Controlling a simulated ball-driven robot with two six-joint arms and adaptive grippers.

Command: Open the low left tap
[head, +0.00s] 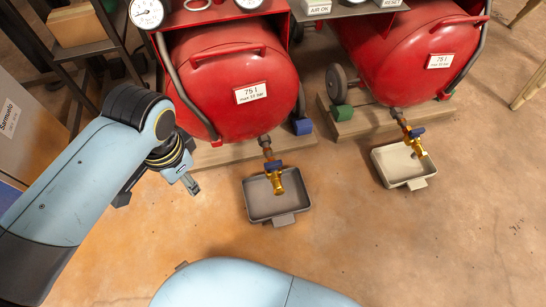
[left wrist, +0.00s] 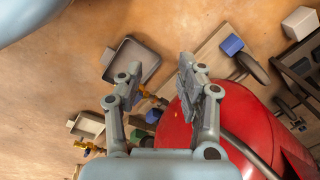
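The low left tap (head: 275,178) is brass with a blue handle (head: 272,165) and hangs on a short pipe under the left red tank (head: 235,80). The handle seems to lie across the pipe. In the left wrist view the tap (left wrist: 148,93) shows small, partly behind the gripper's fingers. My left gripper (head: 191,187) is left of the tap and apart from it. In the left wrist view its two fingers (left wrist: 162,78) stand wide apart with nothing between them. My right gripper is in neither view.
A dark tray (head: 258,207) lies on the floor under the left tap. A similar tap (head: 413,143) and pale tray (head: 388,168) are at the right tank (head: 410,50). Wooden boards, a blue block (head: 302,127) and wheels are near the tanks. The front floor is clear.

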